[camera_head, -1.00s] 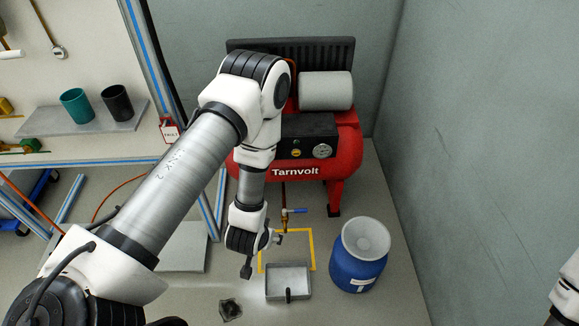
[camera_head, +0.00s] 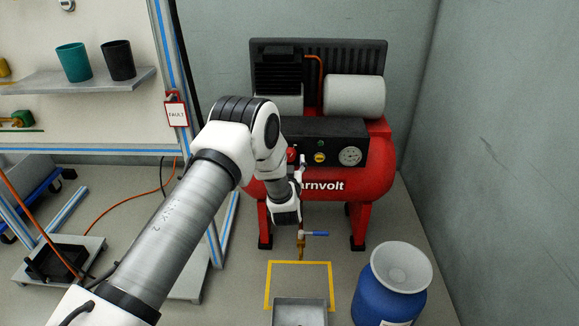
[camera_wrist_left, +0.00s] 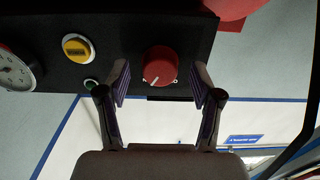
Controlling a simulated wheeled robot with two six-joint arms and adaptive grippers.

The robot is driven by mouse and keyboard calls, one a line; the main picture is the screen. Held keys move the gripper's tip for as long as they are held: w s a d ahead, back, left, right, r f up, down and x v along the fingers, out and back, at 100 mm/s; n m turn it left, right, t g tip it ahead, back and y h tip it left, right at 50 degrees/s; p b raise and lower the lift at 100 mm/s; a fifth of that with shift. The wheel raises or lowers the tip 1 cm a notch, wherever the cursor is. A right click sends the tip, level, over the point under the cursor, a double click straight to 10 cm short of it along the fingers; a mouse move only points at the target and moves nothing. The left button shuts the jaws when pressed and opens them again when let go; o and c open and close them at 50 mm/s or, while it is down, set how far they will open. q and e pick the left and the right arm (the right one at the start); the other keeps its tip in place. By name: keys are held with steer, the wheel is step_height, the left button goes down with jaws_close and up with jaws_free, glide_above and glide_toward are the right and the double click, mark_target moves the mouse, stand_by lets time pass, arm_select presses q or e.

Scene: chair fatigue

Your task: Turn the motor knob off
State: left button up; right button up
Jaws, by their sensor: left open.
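The red motor knob (camera_wrist_left: 159,66) is on the compressor's black control panel (camera_wrist_left: 110,25). My left gripper (camera_wrist_left: 160,82) is open, with one finger on either side of the knob in the wrist view and gaps visible between fingers and knob. I cannot tell how deep the knob sits between them. In the head view, the red knob (camera_head: 292,154) shows just beside the raised fingers of my left gripper (camera_head: 300,166), in front of the compressor (camera_head: 365,178). My right gripper is not in view.
A yellow button (camera_wrist_left: 76,47) and a gauge (camera_wrist_left: 15,70) are beside the knob. A valve with a blue handle (camera_head: 314,234) is below the tank. A blue barrel (camera_head: 385,295) stands at right, and a metal tray (camera_head: 300,312) is on the floor.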

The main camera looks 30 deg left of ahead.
arm_select(q)
steer(key=shift+w+a, duration=0.15)
steer(key=shift+w, duration=0.2)
steer(key=c, duration=1.1)
steer(key=shift+c, duration=0.2)
steer(key=n, duration=0.5)
steer(key=shift+n, duration=0.3)
steer(key=n, duration=0.6)
steer(key=o, duration=1.1)
